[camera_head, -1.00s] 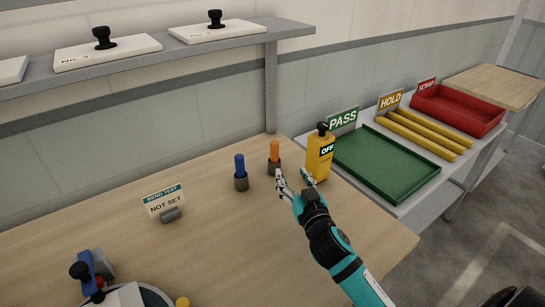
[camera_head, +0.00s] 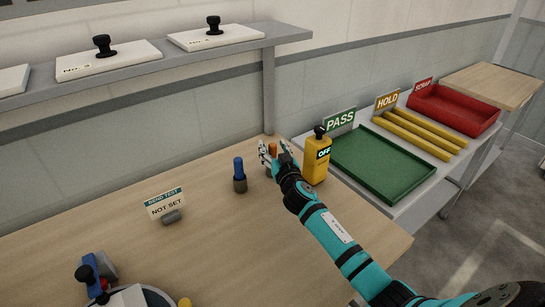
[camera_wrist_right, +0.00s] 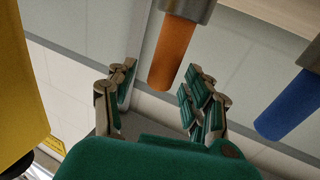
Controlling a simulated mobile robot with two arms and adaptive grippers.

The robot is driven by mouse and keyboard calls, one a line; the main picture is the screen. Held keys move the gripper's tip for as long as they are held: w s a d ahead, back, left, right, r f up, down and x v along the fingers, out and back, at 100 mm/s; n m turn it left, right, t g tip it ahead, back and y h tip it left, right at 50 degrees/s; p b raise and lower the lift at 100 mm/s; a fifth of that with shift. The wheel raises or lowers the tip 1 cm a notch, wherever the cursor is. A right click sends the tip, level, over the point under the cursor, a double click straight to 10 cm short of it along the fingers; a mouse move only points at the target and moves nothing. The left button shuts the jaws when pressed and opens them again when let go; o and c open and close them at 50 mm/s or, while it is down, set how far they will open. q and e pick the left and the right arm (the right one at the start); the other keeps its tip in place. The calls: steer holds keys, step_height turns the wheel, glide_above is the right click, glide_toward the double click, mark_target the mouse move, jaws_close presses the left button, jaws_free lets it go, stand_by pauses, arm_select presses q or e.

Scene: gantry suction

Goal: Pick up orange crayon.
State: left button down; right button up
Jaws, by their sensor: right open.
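The orange crayon (camera_head: 273,149) stands upright in a dark holder on the table, partly hidden behind my right gripper in the head view. My right gripper (camera_head: 275,153) is open, with its fingers to either side of the crayon as seen there. In the right wrist view the orange crayon (camera_wrist_right: 174,52) shows between and just beyond the two open fingers (camera_wrist_right: 155,100). I cannot tell whether a finger touches it. My left gripper is not in view.
A blue crayon (camera_head: 239,168) in its holder stands to the left. A BEND TEST sign (camera_head: 165,203) is further left. A green tray (camera_head: 380,165) lies beyond the table's right edge. The table's middle is clear.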

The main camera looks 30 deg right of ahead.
steer(key=shift+w, duration=0.5)
jaws_close()
